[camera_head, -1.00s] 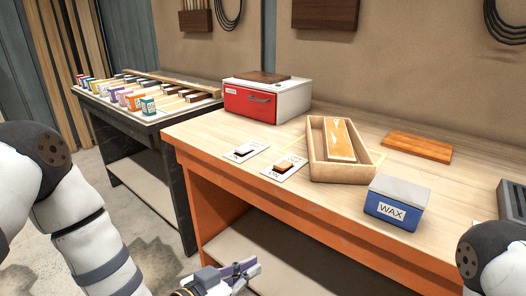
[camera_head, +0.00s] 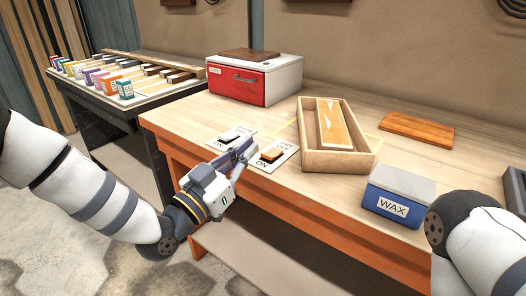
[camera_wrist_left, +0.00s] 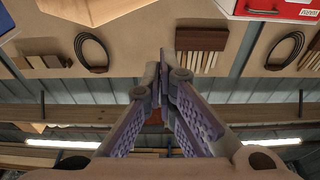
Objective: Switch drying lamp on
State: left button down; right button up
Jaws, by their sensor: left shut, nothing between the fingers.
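Two switch plates lie at the front edge of the bench. The left switch (camera_head: 230,136) is white, and the right switch (camera_head: 272,154) is orange on a white plate marked "ON". The other lettering is too small to read, and I cannot tell which one is for the lamp. No lamp is clearly visible. My left gripper (camera_head: 240,151) is shut and empty, with its tips close to the two plates and covering part of the left one. I cannot tell whether it touches. Its shut fingers (camera_wrist_left: 163,72) fill the middle of the wrist view. My right gripper is out of view.
A red-fronted white box (camera_head: 253,82) stands behind the switches. A wooden tray (camera_head: 337,161) holding a board is right of them. A blue "WAX" box (camera_head: 397,196) stands at the front right, and an orange board (camera_head: 416,130) lies behind it.

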aim_at(262, 166)
pick_arm(q)
jog(key=x, duration=0.6)
jog(key=shift+f, duration=0.2)
notch_tip(262, 166, down, 3)
jog(key=shift+f+b, duration=0.1)
jog(key=shift+b, duration=0.2)
jog(key=shift+s+a+f, duration=0.1)
jog(key=shift+f, duration=0.15)
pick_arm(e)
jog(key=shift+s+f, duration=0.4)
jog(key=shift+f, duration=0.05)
